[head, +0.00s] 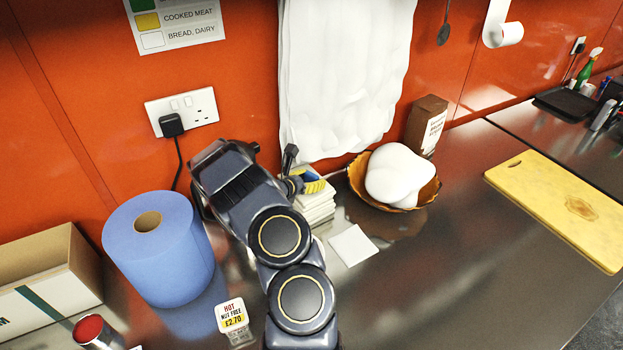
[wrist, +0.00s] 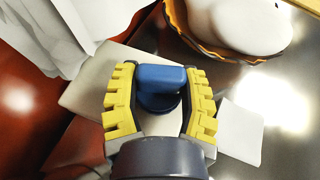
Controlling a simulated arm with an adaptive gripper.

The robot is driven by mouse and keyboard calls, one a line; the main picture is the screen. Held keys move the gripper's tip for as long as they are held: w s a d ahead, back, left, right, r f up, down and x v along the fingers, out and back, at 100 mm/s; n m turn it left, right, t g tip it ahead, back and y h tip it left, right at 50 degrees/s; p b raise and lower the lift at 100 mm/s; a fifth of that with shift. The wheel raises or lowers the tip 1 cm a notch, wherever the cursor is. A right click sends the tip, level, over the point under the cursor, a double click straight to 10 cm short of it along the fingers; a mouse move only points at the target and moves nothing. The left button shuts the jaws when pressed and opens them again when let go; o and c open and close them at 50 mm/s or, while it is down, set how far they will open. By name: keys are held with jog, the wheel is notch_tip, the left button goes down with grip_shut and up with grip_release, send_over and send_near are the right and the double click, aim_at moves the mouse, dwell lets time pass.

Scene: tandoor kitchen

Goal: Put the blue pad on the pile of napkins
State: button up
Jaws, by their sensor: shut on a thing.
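The blue pad (wrist: 160,78) is between the yellow fingers of my gripper (wrist: 160,105) in the wrist view, and the gripper is shut on it. The pile of napkins (wrist: 88,88) lies beneath the pad and fingers in that view. In the head view the white pile (head: 318,208) stands near the wall, with my gripper (head: 312,184) over its top. The arm hides part of the pile. Whether the pad touches the top napkin I cannot tell.
A single white napkin (head: 353,245) lies right of the pile. A brown bowl (head: 428,196) with a white lump stands behind it. A blue paper roll (head: 160,250) is at left, a yellow board (head: 560,208) at right. A white cloth (head: 345,80) hangs behind.

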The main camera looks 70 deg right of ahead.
jog(key=o, duration=1)
jog(key=shift+o, duration=0.2)
jog(key=shift+w+a+r, duration=0.15)
jog(key=shift+a, duration=0.05)
jog(key=v, duration=1.1)
jog(key=shift+a, duration=0.2)
